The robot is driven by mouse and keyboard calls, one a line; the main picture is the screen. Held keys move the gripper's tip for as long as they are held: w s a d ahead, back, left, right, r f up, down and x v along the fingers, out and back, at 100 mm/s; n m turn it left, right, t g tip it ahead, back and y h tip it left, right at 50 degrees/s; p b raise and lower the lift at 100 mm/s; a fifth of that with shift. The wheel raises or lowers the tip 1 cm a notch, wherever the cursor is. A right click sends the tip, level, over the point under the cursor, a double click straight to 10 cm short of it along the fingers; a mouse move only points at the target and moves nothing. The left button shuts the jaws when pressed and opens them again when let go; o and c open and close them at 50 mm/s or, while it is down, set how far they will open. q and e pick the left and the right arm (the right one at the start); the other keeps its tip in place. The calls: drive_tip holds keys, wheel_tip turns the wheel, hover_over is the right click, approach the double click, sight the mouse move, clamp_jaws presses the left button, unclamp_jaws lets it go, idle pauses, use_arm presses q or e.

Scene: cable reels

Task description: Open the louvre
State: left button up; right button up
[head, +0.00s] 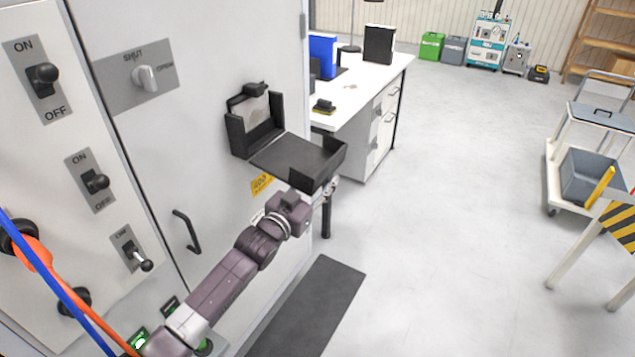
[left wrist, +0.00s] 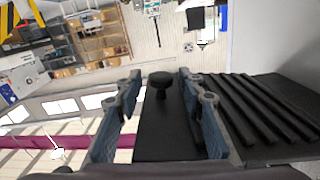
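A black louvre unit (head: 298,158) is mounted on the grey cabinet door, with a flat tray-like part standing out from it. In the left wrist view its black slats (left wrist: 262,112) run along the right, beside a flat black panel with a round black knob (left wrist: 160,90). My left arm reaches up from the lower left. My left gripper (head: 328,188) is at the outer lower end of the louvre unit, partly hidden by it. In the left wrist view the left gripper (left wrist: 160,77) is open, its fingers on either side of the knob with gaps visible. My right gripper is not in view.
The cabinet door has a SHUT/OPEN knob (head: 146,78) and a black handle (head: 187,231). A panel with ON/OFF switches (head: 95,182) is at the left. A white workbench (head: 365,85) stands behind the louvre unit.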

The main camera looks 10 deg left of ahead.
use_arm(q)
drive_tip(key=v, duration=1.2)
